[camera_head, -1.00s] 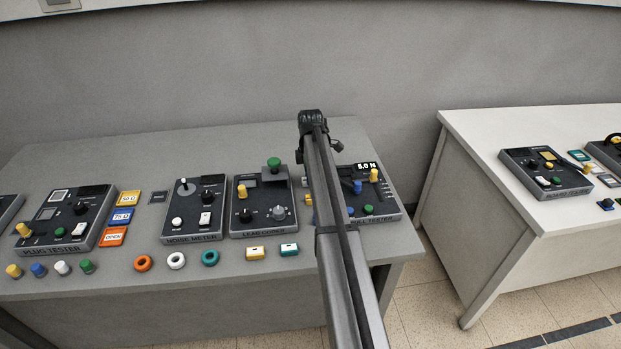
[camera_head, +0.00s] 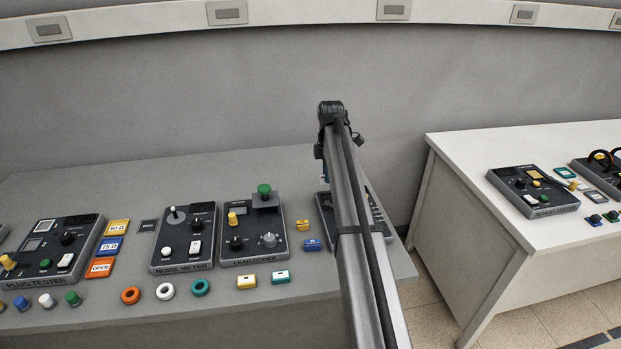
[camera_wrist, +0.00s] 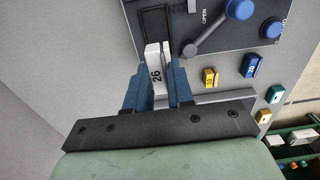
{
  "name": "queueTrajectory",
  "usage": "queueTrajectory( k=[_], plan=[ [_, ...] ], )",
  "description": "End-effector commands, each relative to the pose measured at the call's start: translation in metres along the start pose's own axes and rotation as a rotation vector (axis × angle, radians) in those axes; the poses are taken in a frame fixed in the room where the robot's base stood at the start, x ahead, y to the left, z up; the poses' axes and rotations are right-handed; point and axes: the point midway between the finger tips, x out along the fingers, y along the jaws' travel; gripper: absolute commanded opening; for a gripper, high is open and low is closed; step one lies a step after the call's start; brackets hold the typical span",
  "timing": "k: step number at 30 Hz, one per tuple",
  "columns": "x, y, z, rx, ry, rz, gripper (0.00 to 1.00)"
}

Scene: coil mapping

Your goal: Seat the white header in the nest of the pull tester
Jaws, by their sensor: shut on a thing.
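The white header (camera_wrist: 154,56), marked 26, is between the blue fingers of my gripper (camera_wrist: 160,70) in the wrist view. My gripper is shut on it. The header's far end is at the near edge of a dark rectangular nest (camera_wrist: 154,24) on the pull tester (camera_wrist: 215,25). I cannot tell whether it touches or has entered the nest. A lever with a blue knob (camera_wrist: 238,9) lies right of the nest, near the word OPEN. In the head view the pull tester (camera_head: 381,222) is mostly hidden behind my arm, and the header is not visible.
A small yellow block (camera_wrist: 210,77) and blue block (camera_wrist: 250,66) lie beside the tester. The lead coder (camera_head: 252,228) stands to its left. Left of the nest the bench is bare in the wrist view. A second bench (camera_head: 460,170) stands right, across a gap.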

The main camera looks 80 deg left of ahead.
Motion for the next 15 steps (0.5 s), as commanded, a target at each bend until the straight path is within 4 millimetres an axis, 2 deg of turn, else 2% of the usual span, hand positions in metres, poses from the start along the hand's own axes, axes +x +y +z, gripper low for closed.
queueTrajectory(
  k=[4, 15],
  plan=[
    [0.001, 0.001, 0.017, 0.003, 0.0, 0.0, 0.0],
    [0.014, 0.001, 0.018, 0.002, 0.0, 0.0, 0.0]
  ],
)
